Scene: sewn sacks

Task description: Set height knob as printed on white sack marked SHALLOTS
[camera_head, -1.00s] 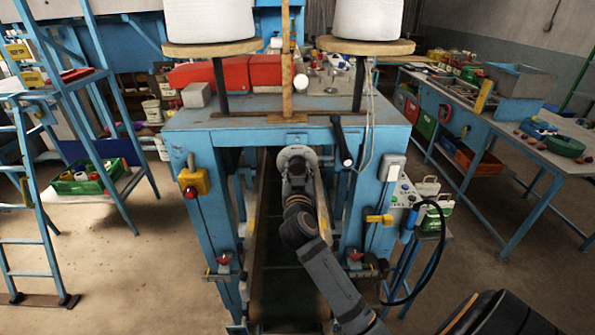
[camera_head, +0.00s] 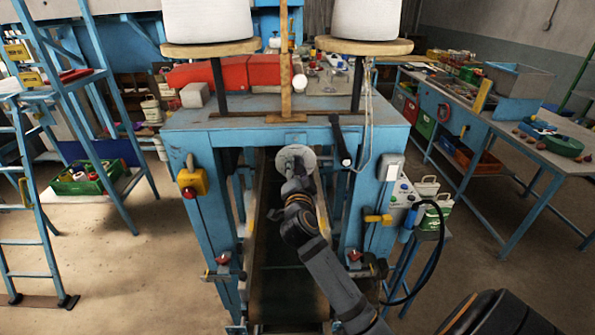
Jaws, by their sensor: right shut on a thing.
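My right gripper (camera_head: 296,172) is at the upper middle of the blue machine frame (camera_head: 255,126), in front of the opening under its top. It is shut on a round grey knob (camera_head: 294,158), whose disc shows just beyond the gripper. My wrist hides the lower part of the knob, and its markings are too small to read. A wooden upright (camera_head: 286,75) stands above the knob on the machine top. No white sack marked SHALLOTS can be made out. My left gripper is not in view.
Two white thread cones (camera_head: 207,20) stand on round wooden discs above the machine. A black crank handle (camera_head: 340,142) hangs right of the knob. A yellow box (camera_head: 193,182) is on the left post, a yellow lever (camera_head: 377,218) on the right. A conveyor belt (camera_head: 270,270) runs below.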

